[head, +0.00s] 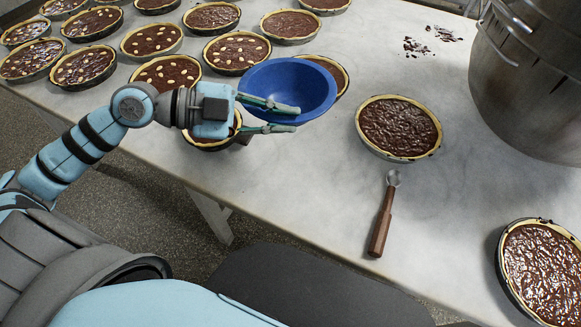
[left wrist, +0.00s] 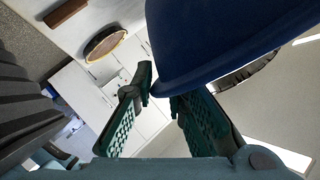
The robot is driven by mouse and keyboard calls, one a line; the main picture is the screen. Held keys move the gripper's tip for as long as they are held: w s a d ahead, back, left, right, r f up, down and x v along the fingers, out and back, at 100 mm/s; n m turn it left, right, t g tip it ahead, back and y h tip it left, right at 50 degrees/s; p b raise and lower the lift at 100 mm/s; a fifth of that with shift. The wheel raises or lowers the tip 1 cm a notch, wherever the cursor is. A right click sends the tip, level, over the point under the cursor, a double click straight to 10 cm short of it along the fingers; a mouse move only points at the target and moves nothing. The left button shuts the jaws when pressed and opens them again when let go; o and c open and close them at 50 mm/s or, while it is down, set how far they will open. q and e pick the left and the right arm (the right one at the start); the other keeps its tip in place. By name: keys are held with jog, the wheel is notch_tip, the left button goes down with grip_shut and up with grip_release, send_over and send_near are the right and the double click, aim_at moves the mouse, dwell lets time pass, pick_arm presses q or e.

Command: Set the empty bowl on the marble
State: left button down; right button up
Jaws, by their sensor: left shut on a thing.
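The empty blue bowl (head: 300,85) is in the head view, its open side facing up towards the camera. My left gripper (head: 292,118) is shut on the bowl's near side and appears to hold it above the marble table (head: 300,180). The gap under the bowl is hard to judge. In the left wrist view the bowl (left wrist: 225,50) fills the upper right, against the fingers of my left gripper (left wrist: 160,92). My right gripper is in neither view.
Several chocolate tarts (head: 235,50) stand behind and left of the bowl, some partly hidden by it and my arm. Another tart (head: 400,127), a wooden-handled tool (head: 383,218) and a large metal pot (head: 530,75) are to the right. Bare marble lies between bowl and tool.

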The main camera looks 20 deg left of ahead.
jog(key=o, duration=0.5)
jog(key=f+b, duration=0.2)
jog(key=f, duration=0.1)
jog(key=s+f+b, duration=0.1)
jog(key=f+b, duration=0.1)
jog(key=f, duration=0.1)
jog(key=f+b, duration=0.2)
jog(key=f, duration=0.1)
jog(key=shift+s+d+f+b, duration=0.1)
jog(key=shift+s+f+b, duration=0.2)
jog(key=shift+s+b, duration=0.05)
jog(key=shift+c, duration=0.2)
pick_arm(q)
jog(key=f+m+g+b, duration=0.1)
jog(key=f, duration=0.5)
jog(key=d+f+g+b, duration=0.1)
jog(key=f, duration=0.5)
jog(key=d+f+m+g+h+b, duration=0.1)
jog(key=f, duration=0.5)
jog(key=shift+s+f+m, duration=0.3)
jog(key=shift+s+f, duration=0.05)
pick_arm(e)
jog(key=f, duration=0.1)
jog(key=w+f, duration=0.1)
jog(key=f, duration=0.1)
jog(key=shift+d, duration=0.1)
